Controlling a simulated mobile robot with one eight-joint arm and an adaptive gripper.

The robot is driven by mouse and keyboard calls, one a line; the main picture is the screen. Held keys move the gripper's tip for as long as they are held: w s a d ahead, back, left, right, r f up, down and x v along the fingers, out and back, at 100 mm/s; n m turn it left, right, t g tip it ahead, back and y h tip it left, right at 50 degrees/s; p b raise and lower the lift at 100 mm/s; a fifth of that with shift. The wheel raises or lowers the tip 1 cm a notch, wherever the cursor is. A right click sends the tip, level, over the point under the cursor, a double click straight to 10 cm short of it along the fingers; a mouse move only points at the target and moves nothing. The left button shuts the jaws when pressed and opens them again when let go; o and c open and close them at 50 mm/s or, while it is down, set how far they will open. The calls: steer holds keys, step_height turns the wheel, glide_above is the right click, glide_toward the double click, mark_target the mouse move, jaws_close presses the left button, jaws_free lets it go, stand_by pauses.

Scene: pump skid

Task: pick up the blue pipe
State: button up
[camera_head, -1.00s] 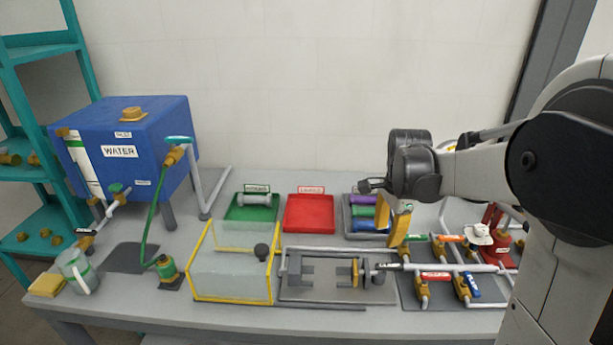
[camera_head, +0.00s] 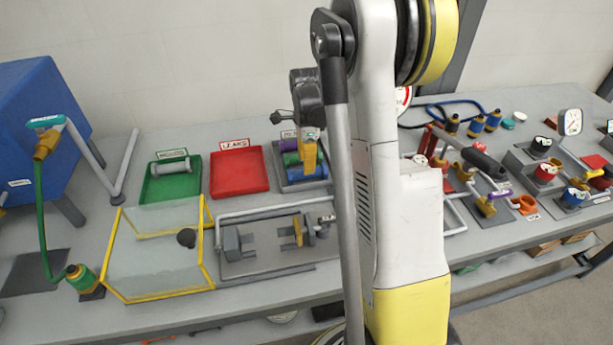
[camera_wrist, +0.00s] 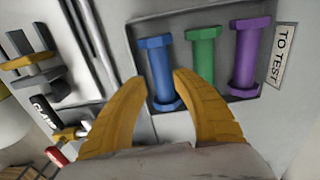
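The blue pipe (camera_wrist: 161,73) lies in a grey tray beside a green pipe (camera_wrist: 202,65) and a purple pipe (camera_wrist: 248,60). In the wrist view my gripper (camera_wrist: 158,78) is open, its two yellow fingers on either side of the blue pipe's near end. I cannot tell whether the fingers touch it. In the head view my gripper (camera_head: 309,158) is over the tray, and the blue pipe (camera_head: 308,174) shows partly behind its yellow finger.
The grey tray (camera_wrist: 220,99) has raised walls and a "TO TEST" label (camera_wrist: 282,55). A red tray (camera_head: 238,172) and a green tray (camera_head: 172,178) with a grey pipe stand to its left. A clamp fixture (camera_head: 262,245) and a clear yellow-framed box (camera_head: 157,247) are in front.

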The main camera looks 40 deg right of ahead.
step_height(320, 180, down, 5)
steer(key=shift+d+r+b, duration=0.15)
steer(key=shift+r+b, duration=0.05)
steer(key=shift+b, duration=0.8)
steer(key=shift+r, duration=0.1)
jaws_close()
steer(key=shift+r, duration=0.1)
